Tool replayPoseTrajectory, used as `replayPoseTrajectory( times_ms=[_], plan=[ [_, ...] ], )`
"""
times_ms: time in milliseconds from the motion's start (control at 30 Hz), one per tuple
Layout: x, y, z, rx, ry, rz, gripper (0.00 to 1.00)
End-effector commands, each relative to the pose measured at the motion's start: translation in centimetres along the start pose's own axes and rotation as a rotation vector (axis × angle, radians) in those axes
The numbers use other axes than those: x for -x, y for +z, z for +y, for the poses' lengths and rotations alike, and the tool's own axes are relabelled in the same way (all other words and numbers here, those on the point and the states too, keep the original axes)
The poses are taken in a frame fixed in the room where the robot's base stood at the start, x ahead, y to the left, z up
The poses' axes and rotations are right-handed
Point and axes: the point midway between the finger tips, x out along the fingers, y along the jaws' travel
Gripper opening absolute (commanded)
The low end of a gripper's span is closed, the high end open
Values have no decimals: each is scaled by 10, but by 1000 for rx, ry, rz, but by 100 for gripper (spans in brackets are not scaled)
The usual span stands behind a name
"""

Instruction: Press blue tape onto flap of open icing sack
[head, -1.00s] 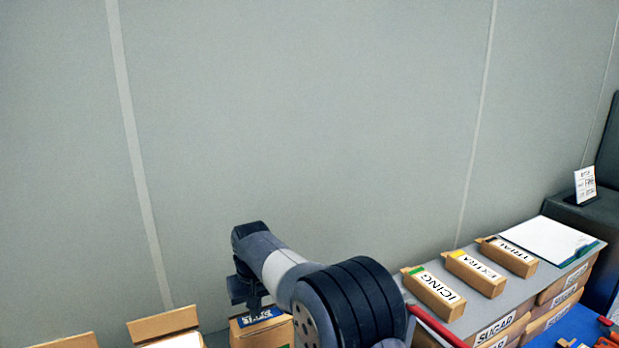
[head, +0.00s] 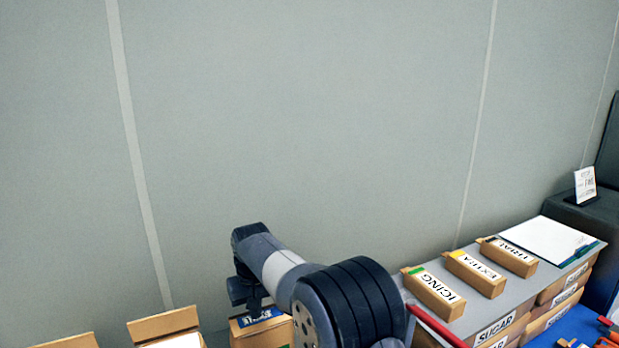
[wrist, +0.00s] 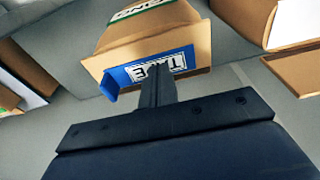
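The open icing sack is a tan carton-like pack (wrist: 150,30) with a green-banded label, partly cut off at the top of the wrist view. It also shows low in the head view (head: 262,336), partly hidden behind my arm. The blue tape (wrist: 125,76), with a white lettered label, lies along the sack's raised flap (wrist: 203,45); its left end sticks out past the flap. My gripper (wrist: 157,75) has its narrow dark fingers together, with the tips over the middle of the tape. They appear to touch it, but the exact contact is hidden.
Open cartons (head: 165,325) stand to the left of the sack. On the right, a grey shelf top (head: 520,285) holds small boxes marked ICING (head: 433,292), EXTRA (head: 474,272) and TRIAL (head: 507,256), and a clipboard (head: 545,240). A plain wall is behind.

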Motion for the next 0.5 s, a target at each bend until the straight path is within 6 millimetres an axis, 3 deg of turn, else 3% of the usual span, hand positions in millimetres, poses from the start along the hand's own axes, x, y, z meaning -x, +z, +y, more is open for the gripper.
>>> replayPoseTrajectory(
  times_ms=[500],
  plan=[
    [46, -7, 0, 0, 0, 3, 0]
  ],
)
